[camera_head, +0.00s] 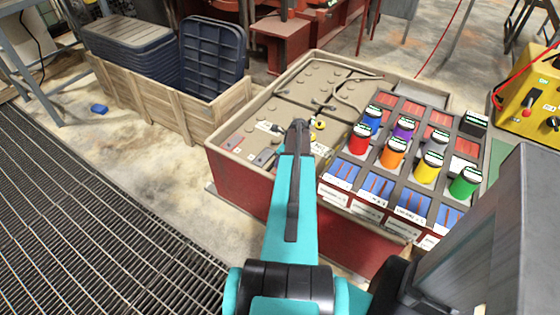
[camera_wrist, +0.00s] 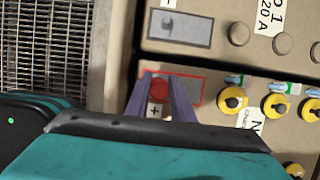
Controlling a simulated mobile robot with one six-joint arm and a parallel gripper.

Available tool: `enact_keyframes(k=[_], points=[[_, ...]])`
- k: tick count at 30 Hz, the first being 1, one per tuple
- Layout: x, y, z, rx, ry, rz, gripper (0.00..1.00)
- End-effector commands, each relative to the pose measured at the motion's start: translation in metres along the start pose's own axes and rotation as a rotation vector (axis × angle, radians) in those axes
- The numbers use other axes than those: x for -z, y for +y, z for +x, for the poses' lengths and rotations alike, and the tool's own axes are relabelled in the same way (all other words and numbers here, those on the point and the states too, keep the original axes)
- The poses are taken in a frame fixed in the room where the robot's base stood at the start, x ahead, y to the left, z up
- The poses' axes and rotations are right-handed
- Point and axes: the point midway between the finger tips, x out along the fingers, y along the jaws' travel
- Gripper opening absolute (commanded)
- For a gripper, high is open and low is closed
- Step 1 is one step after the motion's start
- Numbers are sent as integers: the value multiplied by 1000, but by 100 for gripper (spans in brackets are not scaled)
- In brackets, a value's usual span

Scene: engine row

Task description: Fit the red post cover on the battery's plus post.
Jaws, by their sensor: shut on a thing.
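In the wrist view my gripper (camera_wrist: 162,77) is closed with the red post cover (camera_wrist: 159,90) between its two fingertips. The cover is over the left end of a red-outlined rectangle (camera_wrist: 190,88) on the battery's tan top, with a plus label (camera_wrist: 155,111) just below it. The plus post is hidden, so I cannot tell whether the cover is on it or above it. In the head view my gripper (camera_head: 299,127) points down over the battery (camera_head: 310,85), and the cover is hidden there.
Yellow caps (camera_wrist: 231,98) sit right of the fingers, with a grey minus plate (camera_wrist: 179,27) above. In the head view a rack (camera_head: 372,178) of several coloured jars stands right of my arm. A wooden crate (camera_head: 160,105) with blue trays is at left; a yellow box (camera_head: 530,105) is at right.

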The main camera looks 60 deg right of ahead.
Motion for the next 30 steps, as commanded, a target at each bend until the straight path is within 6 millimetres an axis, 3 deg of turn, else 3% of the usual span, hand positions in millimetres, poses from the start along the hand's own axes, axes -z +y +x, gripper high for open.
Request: enact_keyframes(k=[3,4,7,20,30], points=[[0,0,0,0,0,0,0],[0,0,0,0,0,0,26],[0,0,0,0,0,0,43],[0,0,-3,0,0,0,43],[0,1,-37,1,0,0,43]])
